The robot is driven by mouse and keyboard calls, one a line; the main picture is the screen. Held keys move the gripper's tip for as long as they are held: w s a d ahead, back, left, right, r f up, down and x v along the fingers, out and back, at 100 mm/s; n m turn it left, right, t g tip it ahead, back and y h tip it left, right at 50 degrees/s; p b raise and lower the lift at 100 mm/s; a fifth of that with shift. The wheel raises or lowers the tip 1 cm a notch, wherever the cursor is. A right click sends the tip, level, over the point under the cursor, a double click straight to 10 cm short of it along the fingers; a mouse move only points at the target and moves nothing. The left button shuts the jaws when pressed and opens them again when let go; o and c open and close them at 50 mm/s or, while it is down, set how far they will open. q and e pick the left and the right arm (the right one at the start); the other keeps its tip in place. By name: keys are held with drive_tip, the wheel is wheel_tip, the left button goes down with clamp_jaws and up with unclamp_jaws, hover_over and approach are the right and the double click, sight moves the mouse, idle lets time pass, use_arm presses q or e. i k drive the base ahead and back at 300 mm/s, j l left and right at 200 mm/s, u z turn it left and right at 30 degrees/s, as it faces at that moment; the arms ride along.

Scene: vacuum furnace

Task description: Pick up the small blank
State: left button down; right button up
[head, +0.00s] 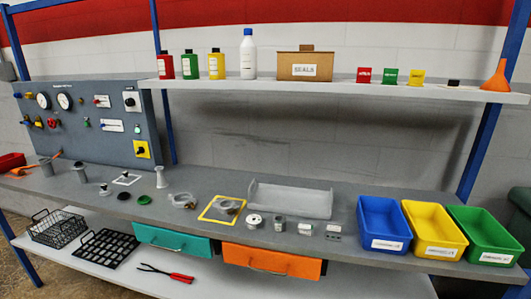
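Several small parts lie on the grey bench, and I cannot tell for certain which is the small blank. A small dark disc (124,196) and a green disc (144,200) lie flat, apart from each other, left of centre. A small grey round piece (104,190) is just left of them. Farther right is a pale round piece with a dark centre (254,220). Neither of my grippers is in the head view.
A control panel (85,125) stands at the back left. A grey tray (290,200), blue bin (383,225), yellow bin (434,230) and green bin (484,236) occupy the right. A shelf (350,87) overhangs the back. A yellow frame (207,216) lies mid-bench.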

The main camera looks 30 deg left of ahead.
sight(127, 178)
drive_tip(key=u, duration=1.95)
